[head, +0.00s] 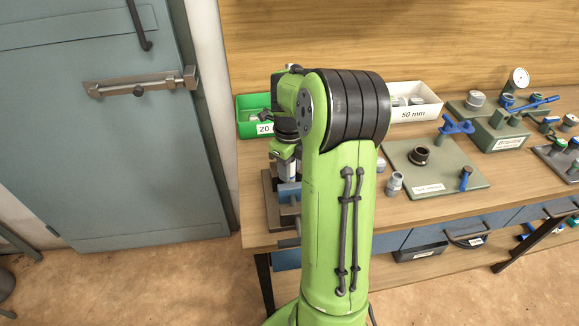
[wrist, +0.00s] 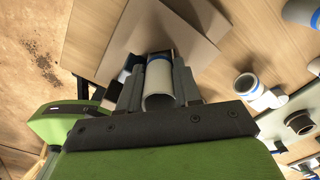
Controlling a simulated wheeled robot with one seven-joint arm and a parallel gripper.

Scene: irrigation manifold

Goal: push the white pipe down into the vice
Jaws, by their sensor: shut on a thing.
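In the wrist view my gripper (wrist: 160,92) is shut on the white pipe (wrist: 160,100), with one finger on each side of it. The pipe has a blue band near its far end. In the head view my gripper (head: 286,152) is at the left end of the bench, mostly behind my arm, with a small pale piece of the pipe (head: 291,172) below it. The vice (head: 289,193), blue and dark grey, is directly under it, partly hidden by my arm. I cannot tell how deep the pipe sits between the vice jaws.
A green bin (head: 248,122) and a white "50 mm" bin (head: 416,103) stand behind. Blue drawers are under the bench; a blue-grey door (head: 100,150) is at left.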

